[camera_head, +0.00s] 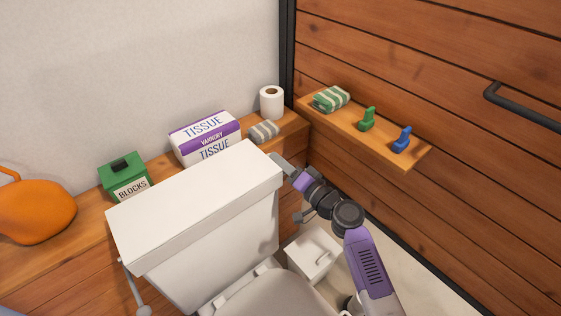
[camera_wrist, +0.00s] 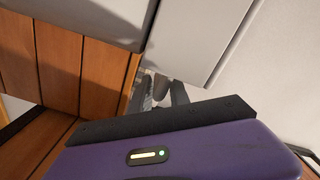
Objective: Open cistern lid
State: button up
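The white cistern lid (camera_head: 195,205) lies flat on the white cistern (camera_head: 230,250) in the head view, and I see no gap under it. My gripper (camera_head: 283,172) is at the lid's right end, close to its edge; I cannot tell whether it touches. In the wrist view, the lid (camera_wrist: 207,40) is a pale panel at the top, beside the tank body (camera_wrist: 95,15). My gripper's fingertips (camera_wrist: 164,90) stand apart near the lid's end, partly hidden behind the purple housing. I see no clear grip on the lid.
A wooden shelf (camera_head: 408,160) juts out at right. A white bin (camera_head: 312,254) stands below.

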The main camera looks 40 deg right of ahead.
jog(key=shift+f, duration=0.2)
grip_shut()
jog(key=shift+s+f, duration=0.1)
jog(key=shift+s+d+f, duration=0.15)
jog(key=shift+d+f, duration=0.1)
dwell(0.5)
jog(key=shift+w+r+g+p, duration=0.2)
jog(key=shift+r+g+p, duration=0.35)
jog(key=shift+p, duration=1.05)
